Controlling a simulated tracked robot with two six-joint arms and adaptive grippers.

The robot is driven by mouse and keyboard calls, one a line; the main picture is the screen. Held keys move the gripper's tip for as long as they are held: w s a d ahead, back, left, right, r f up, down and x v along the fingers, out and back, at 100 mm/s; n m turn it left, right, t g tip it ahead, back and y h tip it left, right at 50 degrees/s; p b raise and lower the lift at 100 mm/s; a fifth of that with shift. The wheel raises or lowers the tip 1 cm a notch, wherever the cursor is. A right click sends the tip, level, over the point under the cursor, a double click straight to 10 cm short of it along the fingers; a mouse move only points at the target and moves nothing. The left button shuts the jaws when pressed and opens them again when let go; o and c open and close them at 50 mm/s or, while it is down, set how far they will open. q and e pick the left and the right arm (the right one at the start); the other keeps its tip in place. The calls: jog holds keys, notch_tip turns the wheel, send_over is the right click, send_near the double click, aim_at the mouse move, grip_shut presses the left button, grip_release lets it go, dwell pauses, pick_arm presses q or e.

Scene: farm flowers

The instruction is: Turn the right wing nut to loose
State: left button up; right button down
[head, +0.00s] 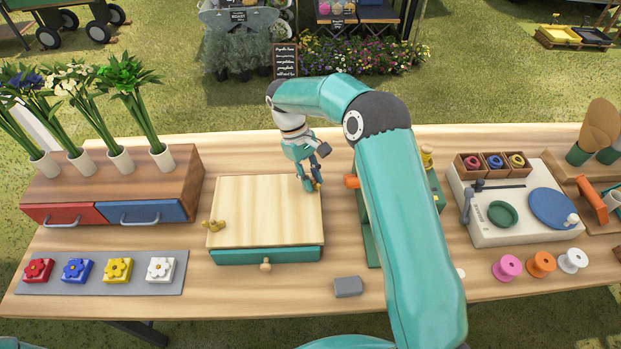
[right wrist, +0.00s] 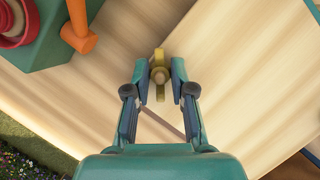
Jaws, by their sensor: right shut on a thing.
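The right wing nut (right wrist: 160,54) is brass-coloured and stands on the pale wooden top of the press (head: 243,200), near its right edge. In the right wrist view its wings run up and down the picture, between my fingertips. My right gripper (head: 313,185) points down at it and is shut on it; it also shows in the right wrist view (right wrist: 160,78). The gripper hides the nut in the head view. The left wing nut (head: 213,225) sits on the top's front left corner, untouched. My left gripper is not in view.
A vase rack (head: 185,180) with drawers and several flower vases stands left. A grey mat (head: 175,285) with flower blocks lies in front of it. A green device with an orange handle (head: 352,181) is close to the right. A grey block (head: 347,287) lies at the front.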

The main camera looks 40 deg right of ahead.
jog(key=n+h, duration=0.1)
jog(key=n, duration=0.1)
jog(key=n+t+b, duration=0.1)
jog(key=n, duration=0.1)
jog(key=shift+w+a+n+h, duration=0.1)
jog(key=shift+w+n+h, duration=0.05)
jog(key=shift+n+h, duration=0.25)
jog(key=n+t+h+b, duration=0.1)
jog(key=n, duration=0.3)
jog(key=shift+a+n, duration=0.1)
jog(key=shift+n, duration=0.3)
jog(key=c, duration=1)
grip_release()
jog(key=shift+f, duration=0.1)
jog(key=v, duration=1.2)
jog(key=shift+s+a, duration=0.15)
jog(key=shift+s, duration=0.1)
